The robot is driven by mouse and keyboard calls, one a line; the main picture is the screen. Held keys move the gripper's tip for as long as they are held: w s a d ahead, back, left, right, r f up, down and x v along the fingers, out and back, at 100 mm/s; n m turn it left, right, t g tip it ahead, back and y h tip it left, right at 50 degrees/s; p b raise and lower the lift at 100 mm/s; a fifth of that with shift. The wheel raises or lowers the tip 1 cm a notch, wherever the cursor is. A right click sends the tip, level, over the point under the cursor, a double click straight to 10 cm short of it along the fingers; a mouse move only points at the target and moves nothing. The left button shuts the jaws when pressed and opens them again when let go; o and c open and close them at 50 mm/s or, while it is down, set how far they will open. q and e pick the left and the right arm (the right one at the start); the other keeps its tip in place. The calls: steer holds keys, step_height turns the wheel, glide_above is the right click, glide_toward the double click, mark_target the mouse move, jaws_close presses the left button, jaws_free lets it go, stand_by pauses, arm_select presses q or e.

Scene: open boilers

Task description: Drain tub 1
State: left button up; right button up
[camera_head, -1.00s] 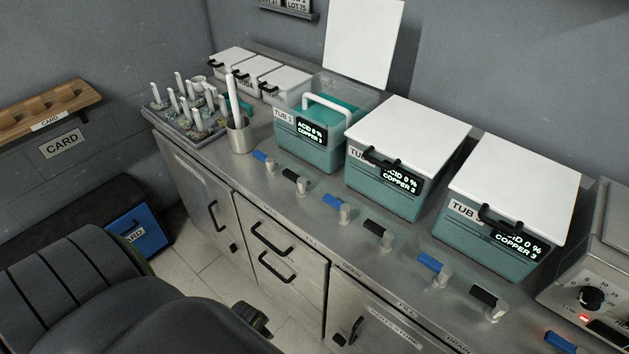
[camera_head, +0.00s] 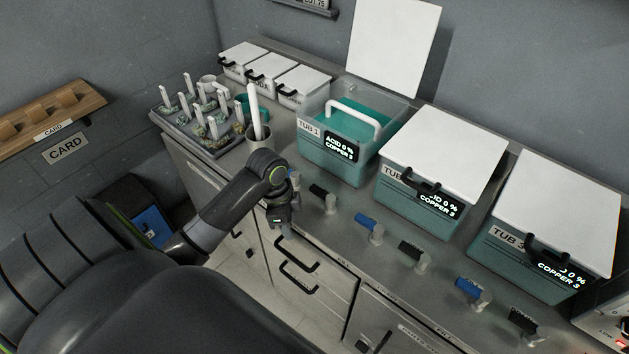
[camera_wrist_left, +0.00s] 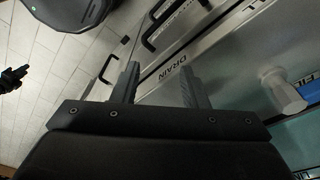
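Tub 1 (camera_head: 312,152) is an open teal tub with its white lid (camera_head: 393,45) raised. It holds teal liquid (camera_head: 353,115) and a white-handled rack, and its display reads acid 0 %, copper 3. In front of it is a tap with a black handle (camera_head: 320,193). A blue-handled tap beside it is mostly hidden behind my left gripper (camera_head: 284,222). The gripper is at the counter's front edge, left of the black handle. In the left wrist view its fingers (camera_wrist_left: 160,78) are apart and empty, with a DRAIN label (camera_wrist_left: 173,69) beyond them.
More blue and black taps (camera_head: 370,225) line the counter front to the right, below closed tub 2 (camera_head: 400,200) and tub 3 (camera_head: 505,258). A metal cup (camera_head: 258,140) with a white stick stands close behind my left arm. Drawer handles (camera_head: 298,280) stick out below.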

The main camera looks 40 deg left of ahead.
arm_select(q)
steer(key=w+a+r+m+h, duration=0.1)
steer(key=w+a+r+m, duration=0.3)
steer(key=w+r, duration=0.45)
steer(key=m+g+h, duration=0.1)
steer(key=m+h, duration=0.1)
steer(key=m, duration=0.2)
glide_toward(317, 189)
steer(key=b+x, duration=0.5)
steer(key=b, duration=0.6)
steer(key=shift+w+f+b, duration=0.1)
steer(key=shift+f+b, duration=0.2)
steer(key=shift+f, duration=0.05)
steer(key=shift+d+f+p, duration=0.25)
steer(key=shift+p, duration=0.05)
steer(key=shift+x, duration=0.85)
arm_select(e)
step_height(317, 189, down, 11)
steer(key=shift+w+a, duration=0.2)
steer(key=shift+a, duration=0.15)
arm_select(q)
jaws_close()
arm_select(e)
steer(key=shift+a+r, duration=0.1)
steer(key=shift+r, duration=0.05)
